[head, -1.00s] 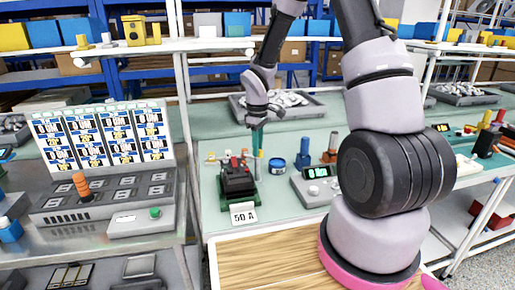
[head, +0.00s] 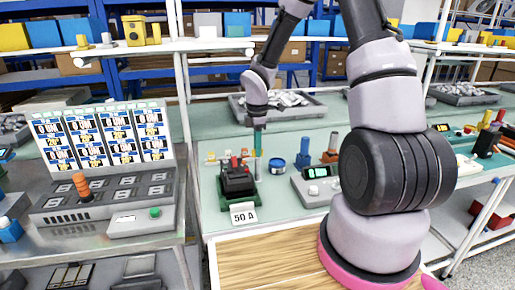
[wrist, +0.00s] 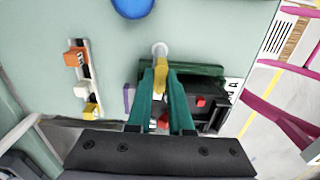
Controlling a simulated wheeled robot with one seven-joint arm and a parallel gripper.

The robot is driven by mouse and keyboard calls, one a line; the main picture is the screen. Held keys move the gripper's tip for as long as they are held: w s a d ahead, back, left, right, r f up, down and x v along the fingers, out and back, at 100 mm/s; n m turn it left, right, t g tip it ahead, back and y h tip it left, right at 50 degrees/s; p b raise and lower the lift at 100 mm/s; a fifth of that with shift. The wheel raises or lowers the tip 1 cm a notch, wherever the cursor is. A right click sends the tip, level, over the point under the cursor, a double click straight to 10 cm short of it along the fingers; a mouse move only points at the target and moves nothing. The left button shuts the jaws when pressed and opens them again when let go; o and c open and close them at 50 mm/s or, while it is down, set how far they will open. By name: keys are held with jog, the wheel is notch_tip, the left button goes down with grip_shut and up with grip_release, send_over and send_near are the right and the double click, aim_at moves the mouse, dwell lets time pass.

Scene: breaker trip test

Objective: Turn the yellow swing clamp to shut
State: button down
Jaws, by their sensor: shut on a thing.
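The yellow swing clamp (wrist: 161,76) shows in the wrist view between the teal fingertips of my gripper (wrist: 160,84), which is shut on it. A pale round post end shows just beyond the clamp. The clamp sits at the edge of a green fixture (wrist: 208,71) that holds a black breaker (wrist: 190,88) with a red part. In the head view my gripper (head: 258,143) points down at the back right of the breaker (head: 237,180). The clamp is mostly hidden there by my fingers.
A "50 A" card (head: 243,213) stands before the fixture. A blue round tin (head: 277,166) and a grey meter (head: 316,186) are to the right. A grey test panel (head: 105,195) with an orange handle stands left.

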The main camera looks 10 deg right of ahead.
jog(key=shift+w, duration=0.1)
dwell(0.5)
jog(key=c, duration=0.8)
grip_release()
notch_tip(320, 180, up, 11)
jog(key=shift+f, duration=0.1)
